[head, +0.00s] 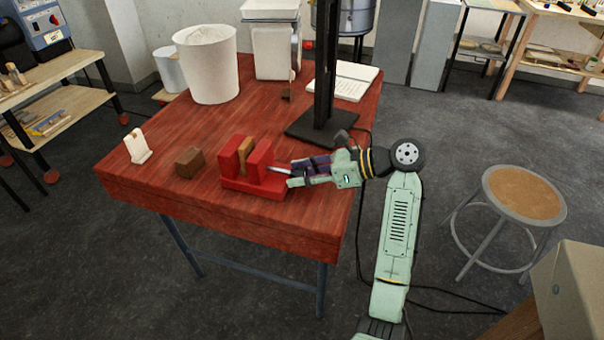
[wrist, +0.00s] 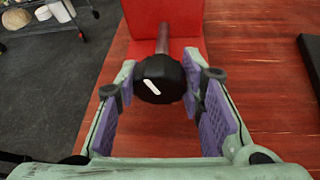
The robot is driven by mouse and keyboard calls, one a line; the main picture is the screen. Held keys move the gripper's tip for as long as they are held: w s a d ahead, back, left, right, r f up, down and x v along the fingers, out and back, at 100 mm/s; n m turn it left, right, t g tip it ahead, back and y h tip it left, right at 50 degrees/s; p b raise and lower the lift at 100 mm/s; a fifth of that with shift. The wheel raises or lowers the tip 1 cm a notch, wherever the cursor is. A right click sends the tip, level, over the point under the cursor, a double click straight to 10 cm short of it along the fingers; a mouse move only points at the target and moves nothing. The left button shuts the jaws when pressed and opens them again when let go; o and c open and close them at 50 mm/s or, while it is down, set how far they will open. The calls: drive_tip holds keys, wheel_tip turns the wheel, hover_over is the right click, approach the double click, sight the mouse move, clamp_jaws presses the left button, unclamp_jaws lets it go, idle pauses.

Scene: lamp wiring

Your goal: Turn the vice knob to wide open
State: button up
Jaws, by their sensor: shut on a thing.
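The red vice (head: 248,168) stands near the front edge of the red wooden table, with a tan block (head: 246,150) between its jaws. In the wrist view its red body (wrist: 170,18) is at the top. The black knob (wrist: 160,80), with a white mark tilted across its face, sits on a metal shaft (wrist: 162,36). My gripper (head: 293,174) reaches in from the right, level with the shaft. In the wrist view the purple-padded fingers of my gripper (wrist: 160,88) are on both sides of the knob, shut on it.
A brown block (head: 189,162) and a small white holder (head: 137,146) stand left of the vice. A black post on a base (head: 318,128) stands behind my gripper. A white bin (head: 208,65) and an open notebook (head: 352,83) are at the back. The table's middle is mostly clear.

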drive_tip(key=shift+n, duration=0.3)
drive_tip(key=shift+s+n+t+p, duration=0.1)
drive_tip(key=shift+n+t+p, duration=0.2)
drive_tip(key=shift+p, duration=0.2)
drive_tip(key=shift+n+t+h, duration=0.5)
drive_tip(key=shift+n+t, duration=0.4)
drive_tip(key=shift+n, duration=0.3)
drive_tip(key=n+t, duration=0.2)
drive_tip(key=n, duration=0.1)
drive_tip(key=shift+s+n+t, duration=0.1)
drive_tip(key=shift+n+t, duration=0.2)
drive_tip(key=o, duration=1.2)
drive_tip(key=v, duration=1.2)
drive_tip(key=shift+s+a, duration=0.1)
